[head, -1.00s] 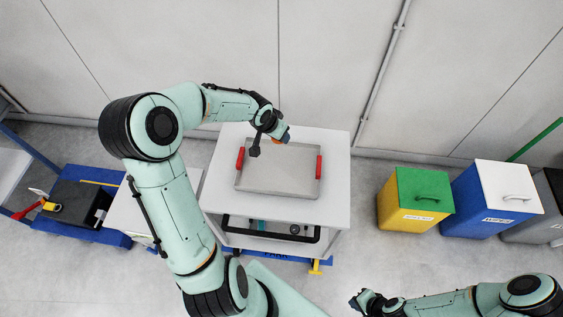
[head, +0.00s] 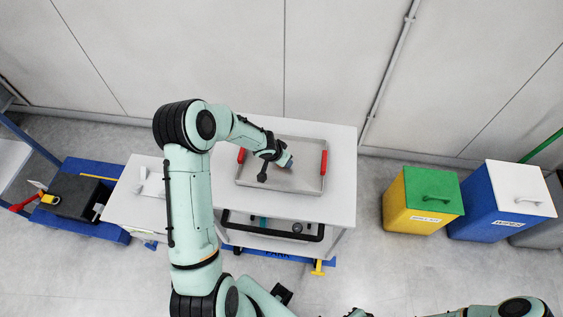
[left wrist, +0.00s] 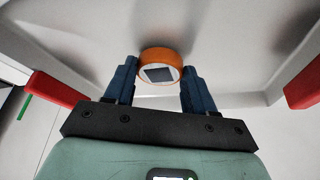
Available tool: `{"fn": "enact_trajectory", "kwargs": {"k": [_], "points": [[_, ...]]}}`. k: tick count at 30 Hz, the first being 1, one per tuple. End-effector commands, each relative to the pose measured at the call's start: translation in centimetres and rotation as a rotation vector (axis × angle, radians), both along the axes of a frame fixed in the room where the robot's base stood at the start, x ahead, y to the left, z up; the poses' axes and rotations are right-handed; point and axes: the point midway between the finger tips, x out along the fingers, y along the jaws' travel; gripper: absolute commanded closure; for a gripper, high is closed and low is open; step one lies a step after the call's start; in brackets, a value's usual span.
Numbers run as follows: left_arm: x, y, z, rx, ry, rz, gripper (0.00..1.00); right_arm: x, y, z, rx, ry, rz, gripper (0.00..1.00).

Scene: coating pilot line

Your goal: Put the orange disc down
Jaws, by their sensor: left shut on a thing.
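The orange disc (left wrist: 160,56) shows in the left wrist view between the fingertips of my left gripper (left wrist: 158,78), which is shut on it. Its near face is pale with a dark square. In the head view my left gripper (head: 286,161) is over the grey tray (head: 308,184), and the disc is hidden there. The tray has red handles at its left and right ends and lies on a white-topped cart (head: 340,200). I cannot tell whether the disc touches the tray floor. My right gripper (head: 357,313) is barely in frame at the bottom edge; its fingers cannot be made out.
A small white surface (head: 130,209) stands left of the cart, with a blue platform (head: 112,236) beyond it. A yellow bin with a green lid (head: 410,218) and a blue bin with a white lid (head: 485,222) stand on the right. Much of the tray is bare.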

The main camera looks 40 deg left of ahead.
Motion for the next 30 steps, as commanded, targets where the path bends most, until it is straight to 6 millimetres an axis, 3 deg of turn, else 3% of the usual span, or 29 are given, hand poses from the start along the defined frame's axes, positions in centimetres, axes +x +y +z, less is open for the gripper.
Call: {"fn": "enact_trajectory", "kwargs": {"k": [2, 14, 15, 17, 26, 30], "points": [[-0.1, 0.0, -0.8, 0.000, 0.000, 0.000, 0.75, -0.4, 0.0, -0.5, 0.000, 0.004, 0.000, 1.00], [0.0, 0.0, -1.0, -0.001, -0.001, 0.001, 0.75, -0.5, 0.0, -0.8, 0.000, 0.006, 0.000, 1.00], [0.0, 0.0, -1.0, -0.001, -0.001, 0.001, 0.39, -0.5, 0.0, -0.7, 0.000, 0.006, 0.000, 1.00], [0.0, 0.0, -0.9, 0.000, -0.001, 0.001, 0.20, -0.5, 0.0, -0.7, 0.000, 0.006, 0.000, 1.00], [0.1, 0.0, -0.8, 0.000, -0.001, 0.000, 0.20, -0.4, 0.0, -0.6, 0.000, 0.005, -0.001, 1.00], [-0.1, 0.1, 0.4, 0.002, -0.004, 0.002, 0.20, 0.0, 0.0, 0.0, 0.000, 0.001, 0.000, 1.00]]}}
